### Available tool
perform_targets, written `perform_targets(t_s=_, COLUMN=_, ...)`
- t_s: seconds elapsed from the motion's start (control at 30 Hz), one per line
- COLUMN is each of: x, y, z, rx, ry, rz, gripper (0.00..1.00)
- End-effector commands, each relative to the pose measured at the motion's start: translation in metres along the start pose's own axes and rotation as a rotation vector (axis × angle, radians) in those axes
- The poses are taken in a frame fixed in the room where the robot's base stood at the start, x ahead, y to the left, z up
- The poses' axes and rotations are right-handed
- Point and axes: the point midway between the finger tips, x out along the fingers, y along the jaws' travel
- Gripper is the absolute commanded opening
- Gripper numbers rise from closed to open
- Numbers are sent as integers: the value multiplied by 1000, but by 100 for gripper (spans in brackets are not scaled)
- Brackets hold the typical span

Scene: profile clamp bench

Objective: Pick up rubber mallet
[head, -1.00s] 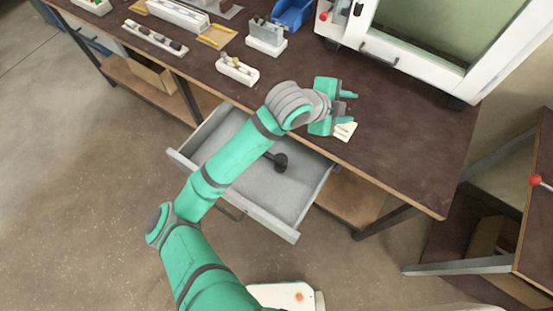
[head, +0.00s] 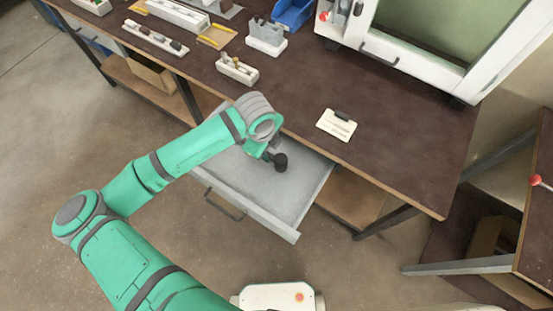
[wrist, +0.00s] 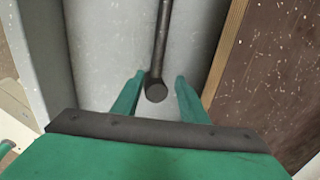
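The rubber mallet (head: 280,162) is dark and lies in the open grey drawer (head: 310,190). In the head view its head shows just right of my gripper (head: 267,154), and much of its handle is hidden by my arm. In the wrist view a dark rod with a round end, part of the mallet (wrist: 157,92), runs up the picture. My gripper (wrist: 160,77) is open, with one green fingertip on each side of that round end. I see gaps at the fingers and cannot tell the height between them and the mallet.
The drawer's walls stand around the mallet, under the edge of the dark workbench (head: 400,150). A white block with a dark part (head: 337,125) sits on the bench. Several trays and a blue bin (head: 293,14) stand further back, beside a white-framed cabinet (head: 400,62).

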Motion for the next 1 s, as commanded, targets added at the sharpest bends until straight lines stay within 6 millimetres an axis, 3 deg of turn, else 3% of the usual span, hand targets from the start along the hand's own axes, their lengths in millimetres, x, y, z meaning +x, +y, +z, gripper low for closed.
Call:
perform_targets(t_s=0.27, x=15, y=2, z=-2, rx=0, ry=0, rz=-1, gripper=40)
perform_targets(t_s=0.6, x=57, y=7, z=-6, rx=-1, ry=1, rz=-1, gripper=40)
perform_targets(t_s=0.83, x=60, y=7, z=-5, rx=0, ry=0, rz=-2, gripper=40)
perform_targets(t_s=0.87, x=60, y=7, z=-5, rx=0, ry=0, rz=-2, gripper=37)
perform_targets(t_s=1.0, x=60, y=7, z=-5, rx=0, ry=0, rz=-2, gripper=4)
